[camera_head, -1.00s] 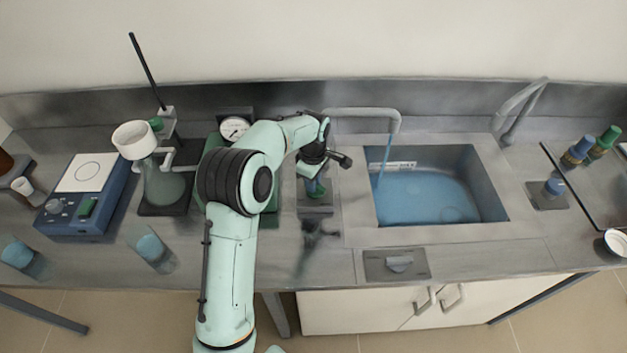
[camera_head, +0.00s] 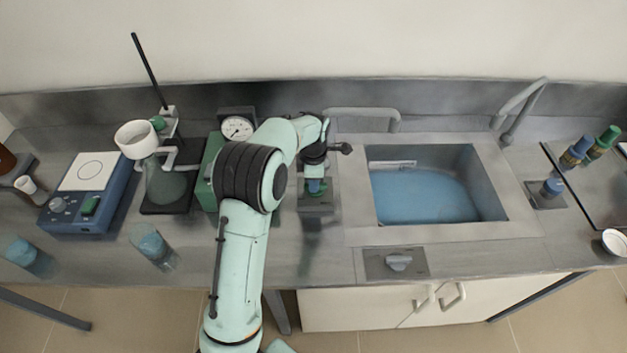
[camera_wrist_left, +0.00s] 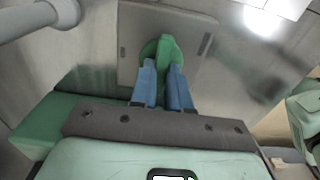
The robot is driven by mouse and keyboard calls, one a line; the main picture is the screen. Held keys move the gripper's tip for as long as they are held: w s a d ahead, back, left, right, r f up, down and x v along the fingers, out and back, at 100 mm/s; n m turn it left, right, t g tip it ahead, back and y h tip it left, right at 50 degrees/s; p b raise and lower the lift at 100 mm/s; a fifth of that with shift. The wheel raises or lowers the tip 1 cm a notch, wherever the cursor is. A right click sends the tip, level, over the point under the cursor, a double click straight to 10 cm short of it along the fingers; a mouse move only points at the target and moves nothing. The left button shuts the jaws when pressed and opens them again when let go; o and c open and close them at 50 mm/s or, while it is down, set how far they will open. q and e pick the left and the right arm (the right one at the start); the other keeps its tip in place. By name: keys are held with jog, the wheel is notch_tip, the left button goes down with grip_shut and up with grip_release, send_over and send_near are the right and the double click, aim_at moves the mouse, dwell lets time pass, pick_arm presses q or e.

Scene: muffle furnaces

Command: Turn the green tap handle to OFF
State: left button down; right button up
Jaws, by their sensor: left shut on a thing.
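The green tap handle (camera_wrist_left: 164,46) sits on a grey plate (camera_wrist_left: 197,45) and lies between the blue fingertips of my left gripper (camera_wrist_left: 162,70) in the left wrist view. The gripper is shut on the handle's grip. In the head view my left gripper (camera_head: 315,184) is over the plate (camera_head: 316,206) left of the sink, and only a little green of the handle (camera_head: 317,194) shows below it. My right gripper is out of view.
The sink (camera_head: 425,195) holds blue water. A grey knob (camera_head: 399,262) is on a plate in front of it. To the left stand a gauge (camera_head: 237,128), a flask with a funnel (camera_head: 136,138) and a blue hotplate (camera_head: 85,205).

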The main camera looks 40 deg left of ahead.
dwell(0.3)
pick_arm(q)
jog(key=c, duration=1.1)
grip_release()
notch_tip(320, 180, up, 13)
jog(key=p, duration=0.1)
jog(key=shift+r, duration=0.2)
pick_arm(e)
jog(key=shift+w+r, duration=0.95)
